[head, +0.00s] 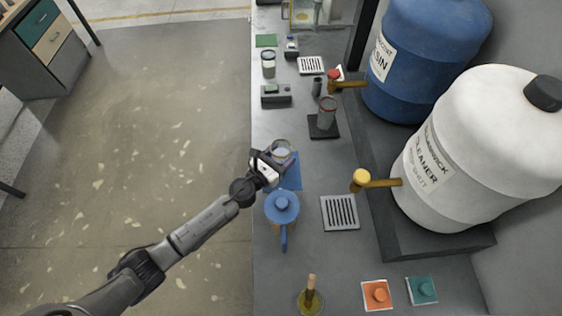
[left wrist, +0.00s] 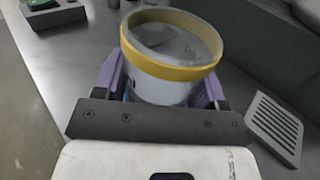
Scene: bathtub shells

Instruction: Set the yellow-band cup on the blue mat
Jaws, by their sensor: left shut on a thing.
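The yellow-band cup (head: 281,150) is pale with a yellow band around its rim. It looks upright and fills the middle of the left wrist view (left wrist: 160,88). My left gripper (head: 272,161) is shut on it, with a purple finger on each side in the left wrist view (left wrist: 158,92). The blue mat (head: 292,172) lies on the grey bench. The cup and gripper cover part of its far left side. I cannot tell whether the cup touches the mat or is held above it. My right gripper is not in view.
A blue-lidded jug (head: 282,208) stands close in front of the mat. A drain grate (head: 340,212) and a yellow-knobbed tap (head: 362,181) are to the right. The bench's left edge is near the gripper.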

